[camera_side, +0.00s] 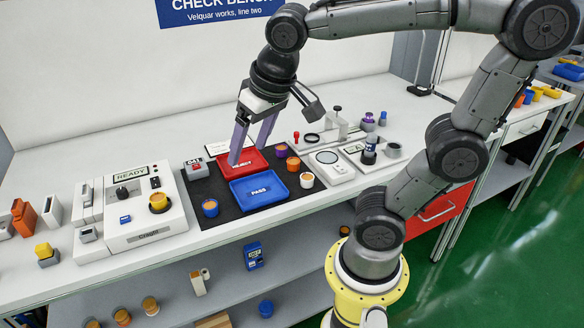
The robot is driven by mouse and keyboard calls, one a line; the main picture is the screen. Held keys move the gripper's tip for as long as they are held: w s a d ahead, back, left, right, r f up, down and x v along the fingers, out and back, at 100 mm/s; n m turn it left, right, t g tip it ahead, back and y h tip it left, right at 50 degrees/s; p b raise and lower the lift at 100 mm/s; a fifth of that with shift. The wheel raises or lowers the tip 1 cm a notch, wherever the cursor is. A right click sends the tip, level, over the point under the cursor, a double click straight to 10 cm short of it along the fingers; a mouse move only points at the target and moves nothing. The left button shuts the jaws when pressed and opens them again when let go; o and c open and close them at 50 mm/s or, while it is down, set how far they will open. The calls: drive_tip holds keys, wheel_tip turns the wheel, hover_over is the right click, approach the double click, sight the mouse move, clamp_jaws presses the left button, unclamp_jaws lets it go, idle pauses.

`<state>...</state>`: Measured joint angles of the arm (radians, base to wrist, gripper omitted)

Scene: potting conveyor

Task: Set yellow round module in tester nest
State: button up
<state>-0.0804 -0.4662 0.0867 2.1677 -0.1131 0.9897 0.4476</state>
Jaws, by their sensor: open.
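A yellow round module (158,201) sits in the round nest on the right part of the white tester (146,226). It looks upright and seated, with a dark ring around it. The tester's display (131,173) reads READY. My gripper (250,154) is open, with two purple fingers pointing down over the red tray (225,169). Nothing shows between the fingers. It is well to the right of the tester and apart from the module. I cannot tell whether the fingertips touch the tray.
A blue PASS tray (259,190) lies on the dark mat in front of the red one. Several round modules stand around the trays, including a blue one (210,208) and an orange one (293,163). A yellow-topped block (44,252) stands at far left. White bench behind is clear.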

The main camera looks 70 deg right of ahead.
drive_tip(key=s+f+n+t, duration=0.1)
drive_tip(key=s+f+n, duration=0.2)
drive_tip(key=s, duration=0.5)
drive_tip(key=shift+f+n+y, duration=0.3)
drive_tip(key=shift+y, duration=0.1)
